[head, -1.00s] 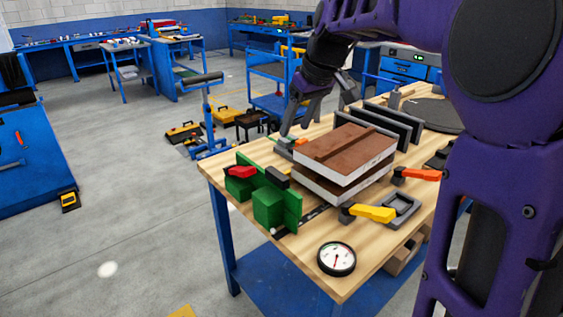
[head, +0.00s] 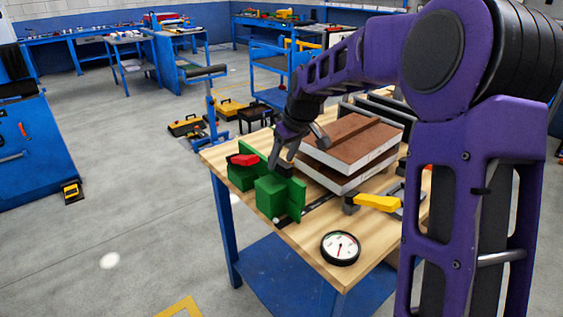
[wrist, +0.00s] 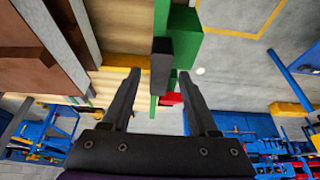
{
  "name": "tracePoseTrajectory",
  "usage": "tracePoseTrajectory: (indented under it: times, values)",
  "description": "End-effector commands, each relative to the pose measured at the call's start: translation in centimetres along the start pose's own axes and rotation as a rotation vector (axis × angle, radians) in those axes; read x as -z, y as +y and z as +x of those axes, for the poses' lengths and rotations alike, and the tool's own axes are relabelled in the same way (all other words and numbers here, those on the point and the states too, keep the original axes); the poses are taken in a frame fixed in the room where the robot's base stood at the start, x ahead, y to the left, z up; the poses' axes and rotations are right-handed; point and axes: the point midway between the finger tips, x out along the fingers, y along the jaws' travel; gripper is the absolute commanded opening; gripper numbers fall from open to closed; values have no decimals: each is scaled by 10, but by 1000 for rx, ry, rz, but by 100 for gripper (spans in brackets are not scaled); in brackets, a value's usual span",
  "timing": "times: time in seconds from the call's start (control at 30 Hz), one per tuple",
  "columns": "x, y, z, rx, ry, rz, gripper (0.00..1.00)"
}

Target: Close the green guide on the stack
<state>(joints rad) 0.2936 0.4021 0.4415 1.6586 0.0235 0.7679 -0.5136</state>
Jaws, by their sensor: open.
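The green guide (head: 270,193) stands upright along the left edge of the wooden bench, with green blocks and a dark block on it. It also shows in the wrist view (wrist: 188,20). The stack of brown-topped panels (head: 349,143) lies to its right, with a gap between them at the front. My gripper (head: 282,165) is at the guide, pointing down. In the wrist view its open fingers (wrist: 160,84) lie on either side of the guide's dark block (wrist: 161,66), with nothing visibly clamped. The fingertips partly hide the guide in the head view.
A red handle (head: 243,159) is on the guide's far block. A yellow-handled clamp (head: 376,202) and a round dial gauge (head: 340,248) are on the near side of the bench. Dark upright plates (head: 372,112) stand behind the stack.

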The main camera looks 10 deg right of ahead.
Motion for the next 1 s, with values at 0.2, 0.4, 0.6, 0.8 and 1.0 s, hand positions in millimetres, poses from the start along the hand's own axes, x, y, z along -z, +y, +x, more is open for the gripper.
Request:
tracePoseTrajectory:
  times: [0.2, 0.4, 0.6, 0.8, 1.0]
  values:
    - [0, 0, 11, -1, 1, 1, 60]
    - [0, 0, 11, -1, 1, 1, 60]
    - [0, 0, 11, -1, 1, 1, 28]
    - [0, 0, 10, 0, 1, 1, 0]
    - [0, 0, 10, 0, 0, 1, 0]
